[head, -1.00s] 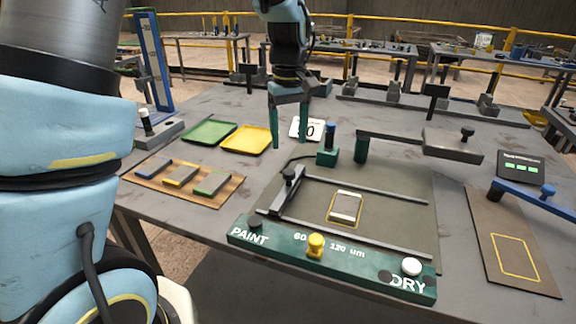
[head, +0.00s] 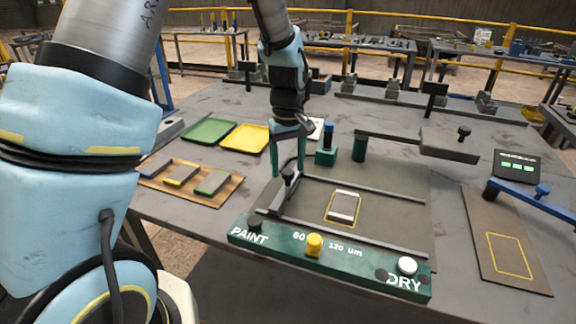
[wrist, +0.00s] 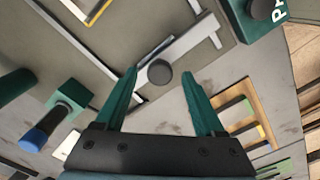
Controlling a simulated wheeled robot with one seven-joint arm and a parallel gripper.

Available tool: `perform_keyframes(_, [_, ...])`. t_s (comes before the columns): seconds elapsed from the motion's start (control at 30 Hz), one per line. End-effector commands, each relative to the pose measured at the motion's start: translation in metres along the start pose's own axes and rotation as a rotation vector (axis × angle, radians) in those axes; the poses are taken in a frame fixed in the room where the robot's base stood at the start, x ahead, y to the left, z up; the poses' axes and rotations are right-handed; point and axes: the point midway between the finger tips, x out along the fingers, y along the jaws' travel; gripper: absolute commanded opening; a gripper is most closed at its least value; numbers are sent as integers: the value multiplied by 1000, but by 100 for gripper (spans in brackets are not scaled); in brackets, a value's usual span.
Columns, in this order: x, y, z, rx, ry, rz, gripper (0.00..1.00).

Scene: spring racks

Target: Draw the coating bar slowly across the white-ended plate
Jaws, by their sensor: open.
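The coating bar (head: 276,206) lies across the left end of two grey rails and has a dark round knob (head: 289,175). The white-ended plate (head: 344,206) lies flat inside a yellow outline between the rails, right of the bar and apart from it. My gripper (head: 288,171) is open, pointing down at the bar's knob. In the wrist view the knob (wrist: 159,72) shows in the gap between the two green fingers, touching neither. How far the fingertips reach down beside it is hard to tell. Part of the plate's outline (wrist: 98,12) shows at the top there.
A green front panel (head: 328,262) carries PAINT and DRY labels, a yellow knob (head: 314,245) and a white knob. A green post with blue top (head: 327,148) stands behind the bar. A hinged arm (head: 448,146) is at back right. Coloured trays and a plate board (head: 190,183) are left.

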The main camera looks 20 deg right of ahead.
Motion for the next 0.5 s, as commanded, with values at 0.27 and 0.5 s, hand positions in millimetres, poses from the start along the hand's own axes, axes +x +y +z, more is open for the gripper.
perform_keyframes(0.27, [10,0,0,0,0,0,71])
perform_keyframes(0.5, [10,0,0,0,0,1,71])
